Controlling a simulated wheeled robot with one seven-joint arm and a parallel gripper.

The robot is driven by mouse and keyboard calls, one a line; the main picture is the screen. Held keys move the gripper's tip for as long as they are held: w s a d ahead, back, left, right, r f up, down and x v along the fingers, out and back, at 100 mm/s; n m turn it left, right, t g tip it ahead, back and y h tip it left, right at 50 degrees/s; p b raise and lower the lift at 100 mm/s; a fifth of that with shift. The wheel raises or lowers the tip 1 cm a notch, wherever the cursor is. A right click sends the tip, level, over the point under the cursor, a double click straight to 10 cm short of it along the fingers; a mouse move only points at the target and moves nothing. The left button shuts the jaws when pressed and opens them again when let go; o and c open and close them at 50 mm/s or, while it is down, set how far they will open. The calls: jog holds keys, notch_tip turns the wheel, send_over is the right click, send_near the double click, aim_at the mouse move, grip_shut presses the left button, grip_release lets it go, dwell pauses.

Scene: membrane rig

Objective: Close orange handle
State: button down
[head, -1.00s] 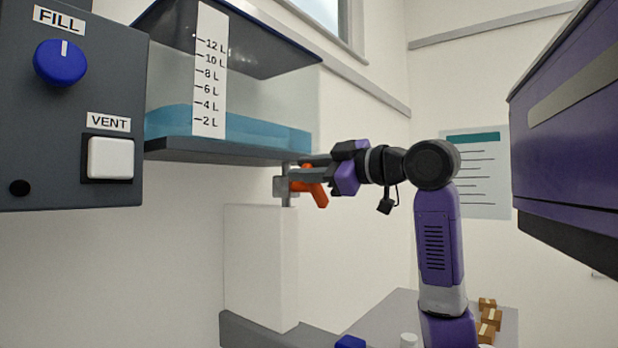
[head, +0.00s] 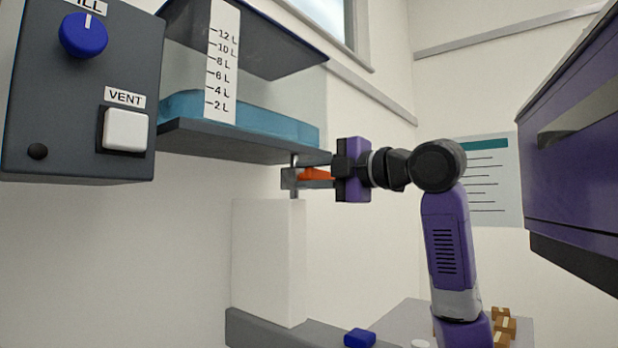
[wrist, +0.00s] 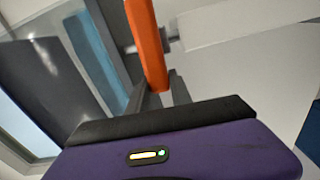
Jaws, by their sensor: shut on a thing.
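The orange handle (head: 316,174) is on the grey valve pipe below the water tank, partly hidden by my gripper (head: 312,178). It points right, roughly level, in the head view. In the wrist view the orange handle (wrist: 148,45) runs from the top edge down to my gripper (wrist: 166,88), whose fingers show beside its end. My gripper is shut on the handle.
The tank (head: 250,145) with blue water sits just above my gripper. A white block (head: 268,260) stands below the valve. A control panel (head: 75,120) is at the left. A purple cabinet (head: 580,150) is at the right.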

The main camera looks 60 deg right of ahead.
jog(key=shift+a+f+n, duration=0.1)
jog(key=shift+f+n, duration=0.15)
jog(key=shift+n, duration=0.25)
jog(key=c, duration=1.2)
grip_release()
jog(key=shift+o, duration=0.2)
jog(key=shift+s, duration=0.1)
jog(key=b+v, duration=0.2)
jog(key=v, duration=0.5)
jog(key=shift+s, duration=0.3)
